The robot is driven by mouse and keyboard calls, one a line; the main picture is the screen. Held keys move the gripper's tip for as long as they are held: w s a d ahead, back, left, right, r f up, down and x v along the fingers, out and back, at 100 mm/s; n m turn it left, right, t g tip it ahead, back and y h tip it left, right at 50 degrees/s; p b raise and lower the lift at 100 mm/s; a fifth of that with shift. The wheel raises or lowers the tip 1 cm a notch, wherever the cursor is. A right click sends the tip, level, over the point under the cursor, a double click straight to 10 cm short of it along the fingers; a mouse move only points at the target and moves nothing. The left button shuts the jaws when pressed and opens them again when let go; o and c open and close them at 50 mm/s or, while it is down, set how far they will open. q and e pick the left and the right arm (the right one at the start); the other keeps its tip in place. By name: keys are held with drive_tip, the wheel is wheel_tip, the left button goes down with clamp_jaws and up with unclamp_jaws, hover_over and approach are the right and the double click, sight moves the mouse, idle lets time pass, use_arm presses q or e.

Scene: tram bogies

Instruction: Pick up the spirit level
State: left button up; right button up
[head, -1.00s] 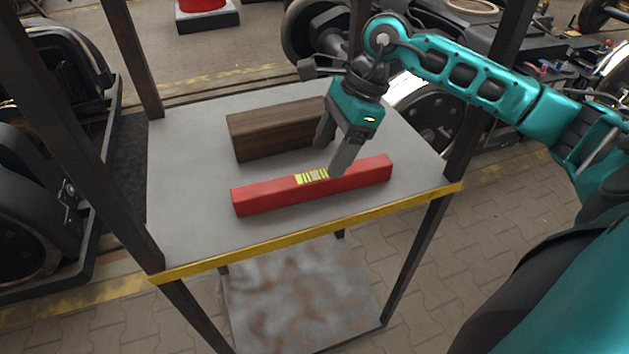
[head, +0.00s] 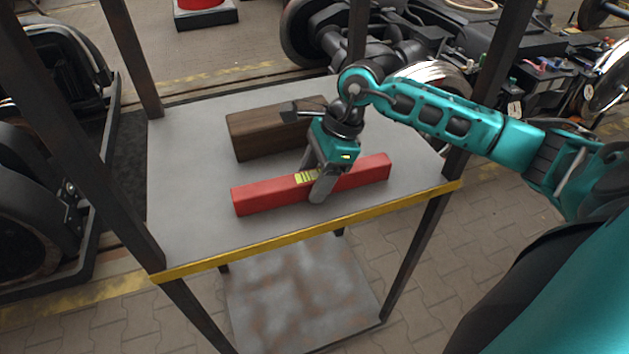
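The spirit level is a long red bar (head: 266,196) with a yellow-green vial near its middle. In the head view it lies on the grey shelf top (head: 190,215), near the front edge. My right gripper (head: 316,184) is down at the level's middle. One finger is in front of the bar's near side; the other is mostly hidden behind it. The fingers are apart across the bar; whether they press on it I cannot tell. The level rests on the shelf. My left gripper is not in view.
A dark brown wooden block (head: 262,134) lies behind the level, close to my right gripper. Dark upright posts (head: 132,60) stand at the shelf's corners. A yellow strip (head: 300,236) marks the front edge. The shelf's left part is clear.

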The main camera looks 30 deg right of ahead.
clamp_jaws()
idle(0.3)
drive_tip(key=shift+r, duration=0.1)
